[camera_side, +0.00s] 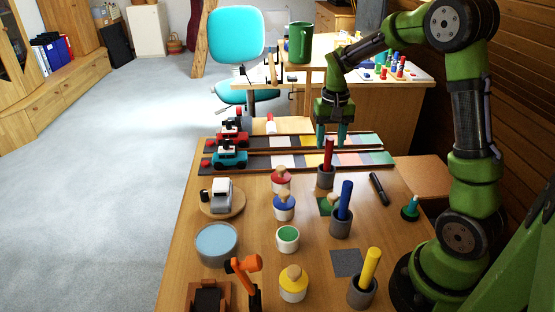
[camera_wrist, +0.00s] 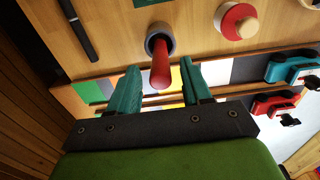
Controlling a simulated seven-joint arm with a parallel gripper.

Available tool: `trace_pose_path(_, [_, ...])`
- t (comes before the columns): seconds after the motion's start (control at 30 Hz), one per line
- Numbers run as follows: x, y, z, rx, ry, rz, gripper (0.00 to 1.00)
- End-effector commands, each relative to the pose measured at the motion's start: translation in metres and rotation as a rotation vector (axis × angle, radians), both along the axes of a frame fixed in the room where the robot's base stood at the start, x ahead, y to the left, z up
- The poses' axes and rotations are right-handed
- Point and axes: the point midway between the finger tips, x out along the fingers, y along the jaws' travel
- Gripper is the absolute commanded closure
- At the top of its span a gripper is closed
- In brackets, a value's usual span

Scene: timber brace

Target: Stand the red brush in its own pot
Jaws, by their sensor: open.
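The red brush (camera_side: 329,152) stands handle up in a dark grey pot (camera_side: 326,178) at the back of the table, right of the red-lidded jar. In the wrist view the red brush (camera_wrist: 160,72) rises from the round pot (camera_wrist: 159,37) toward the camera. My gripper (camera_side: 331,143) points down just behind the brush and pot. Its two teal fingers are open, and in the wrist view the gripper (camera_wrist: 161,78) has a finger on either side of the brush handle, with gaps. The brush's lower end is hidden inside the pot.
Blue (camera_side: 345,200) and yellow (camera_side: 370,267) brushes stand in grey pots nearer the front. Jars with red (camera_side: 281,180), blue (camera_side: 284,208) and yellow (camera_side: 293,284) lids stand left. A black marker (camera_side: 378,188) lies right. Colour strips with toy cars lie behind.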

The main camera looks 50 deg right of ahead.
Motion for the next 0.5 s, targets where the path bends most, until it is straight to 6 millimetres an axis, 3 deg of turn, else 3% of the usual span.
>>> trace_pose_path(0.2, [0.001,0.0,0.049,-0.001,-0.004,0.002,0.52])
trace_pose_path(0.5, [-0.001,0.002,0.084,0.001,-0.006,0.004,0.52])
